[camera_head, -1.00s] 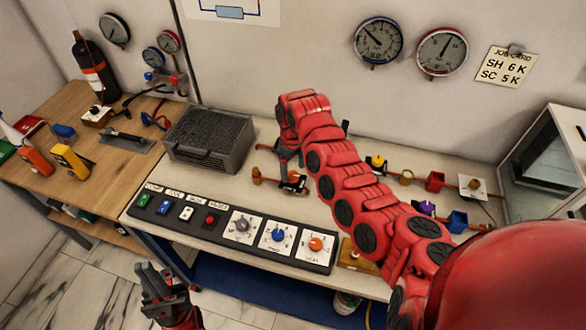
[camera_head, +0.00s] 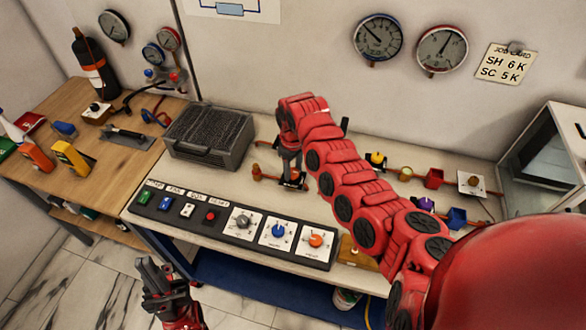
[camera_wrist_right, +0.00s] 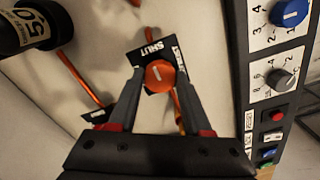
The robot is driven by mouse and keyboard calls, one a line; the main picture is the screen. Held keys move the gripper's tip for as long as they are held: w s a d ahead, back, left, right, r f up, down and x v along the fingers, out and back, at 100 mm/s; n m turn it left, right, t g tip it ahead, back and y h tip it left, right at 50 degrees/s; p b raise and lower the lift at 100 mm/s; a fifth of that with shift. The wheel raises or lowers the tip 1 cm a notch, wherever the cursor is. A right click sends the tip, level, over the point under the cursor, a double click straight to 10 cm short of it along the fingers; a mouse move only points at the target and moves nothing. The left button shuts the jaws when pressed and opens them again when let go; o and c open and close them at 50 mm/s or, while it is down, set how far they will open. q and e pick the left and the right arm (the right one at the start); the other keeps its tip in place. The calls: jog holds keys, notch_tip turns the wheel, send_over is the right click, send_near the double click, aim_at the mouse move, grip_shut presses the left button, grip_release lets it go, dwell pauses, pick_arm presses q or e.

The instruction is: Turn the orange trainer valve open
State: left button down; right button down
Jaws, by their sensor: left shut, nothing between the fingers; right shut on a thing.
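The orange trainer valve shows in the right wrist view as a round knob (camera_wrist_right: 159,77) with a pale mark, on a dark plate with a "SHUT" label (camera_wrist_right: 150,50) and a second label partly hidden by the knob. My right gripper (camera_wrist_right: 160,84) is shut on the knob, one finger on each side. In the head view, my right gripper (camera_head: 290,180) reaches down to the bench and mostly hides the valve. My left gripper (camera_head: 150,276) is shut and empty, low in front of the bench.
A control panel (camera_head: 261,244) with switches and dials runs along the bench front. A grey finned box (camera_head: 207,140) stands behind it, left of my right gripper. Coloured pipe fittings (camera_head: 434,178) lie to the right. Gauges (camera_head: 379,40) hang on the wall.

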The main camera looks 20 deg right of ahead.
jog(key=shift+n, duration=0.4)
jog(key=n+b, duration=0.1)
jog(key=n, duration=0.2)
jog(key=shift+d+f+n, duration=0.1)
jog(key=shift+d+n, duration=0.05)
jog(key=shift+n, duration=0.25)
jog(key=n+b, duration=0.3)
jog(key=n, duration=0.1)
jog(key=n+b, duration=0.3)
jog(key=n, duration=0.2)
jog(key=shift+w+f, duration=0.1)
jog(key=n+b, duration=0.2)
jog(key=shift+n+b, duration=0.3)
jog(key=shift+n, duration=0.1)
jog(key=shift+n+b, duration=0.5)
jog(key=shift+n, duration=0.3)
jog(key=shift+r, duration=0.2)
jog(key=shift+c, duration=1.6)
grip_release()
